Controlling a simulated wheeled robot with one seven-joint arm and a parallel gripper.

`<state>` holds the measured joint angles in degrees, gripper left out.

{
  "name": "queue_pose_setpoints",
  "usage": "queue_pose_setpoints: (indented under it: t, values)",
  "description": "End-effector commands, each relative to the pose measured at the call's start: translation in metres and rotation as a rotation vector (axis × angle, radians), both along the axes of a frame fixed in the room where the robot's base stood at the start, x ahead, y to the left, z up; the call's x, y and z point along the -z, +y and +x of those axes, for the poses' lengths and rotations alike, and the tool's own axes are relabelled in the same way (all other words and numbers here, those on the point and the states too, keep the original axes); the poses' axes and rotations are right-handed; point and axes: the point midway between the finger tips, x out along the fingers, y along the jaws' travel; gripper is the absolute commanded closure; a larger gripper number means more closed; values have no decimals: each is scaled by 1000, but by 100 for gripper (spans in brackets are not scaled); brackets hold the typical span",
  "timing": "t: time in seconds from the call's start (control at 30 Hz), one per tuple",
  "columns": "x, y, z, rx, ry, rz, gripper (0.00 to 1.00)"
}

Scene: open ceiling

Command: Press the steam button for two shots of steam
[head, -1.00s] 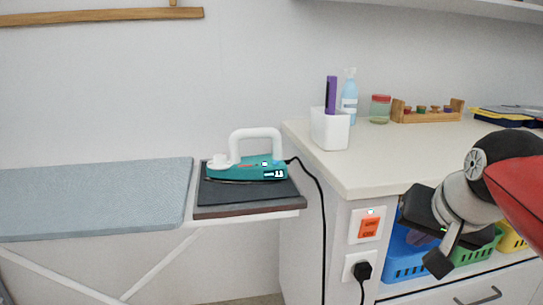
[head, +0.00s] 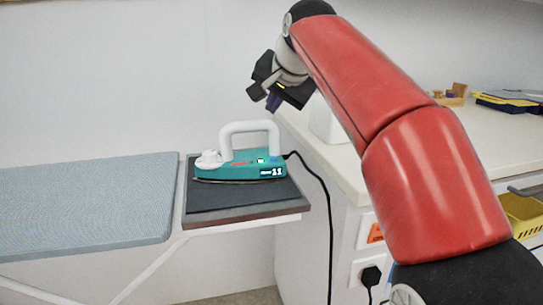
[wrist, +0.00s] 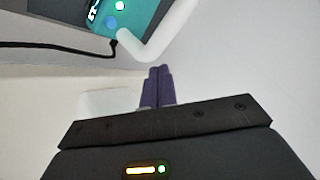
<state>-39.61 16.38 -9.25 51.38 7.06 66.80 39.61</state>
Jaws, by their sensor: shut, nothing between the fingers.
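The teal iron (head: 240,171) with a white handle stands on a dark rest pad at the right end of the ironing board. Its side carries a small lit white button (head: 261,160), a blue button (head: 275,160) and a small display. The iron's rear also shows at the top of the wrist view (wrist: 134,18), with the white button (wrist: 120,6) and blue button (wrist: 110,21). I cannot read which is the steam button. My gripper (head: 272,103) is shut and empty, above and behind the iron, apart from it. Its purple fingers show together in the wrist view (wrist: 158,84).
A black cord (head: 322,190) runs from the iron past the white cabinet to a wall-type socket plug (head: 371,275). The blue board (head: 80,200) is clear.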

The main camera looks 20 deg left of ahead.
Motion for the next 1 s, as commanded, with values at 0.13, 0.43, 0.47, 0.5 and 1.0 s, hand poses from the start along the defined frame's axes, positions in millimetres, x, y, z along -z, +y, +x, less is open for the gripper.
queue_pose_setpoints:
  t: [0.13,0.43,0.47,0.5,1.0]
  values:
    - [0,0,0,0,0,0,100]
    - [22,-1,-1,-1,2,-2,100]
    - [27,-1,-1,-1,2,-2,100]
    - [32,-1,-1,-1,2,-2,100]
    - [87,-1,0,0,-1,-1,100]
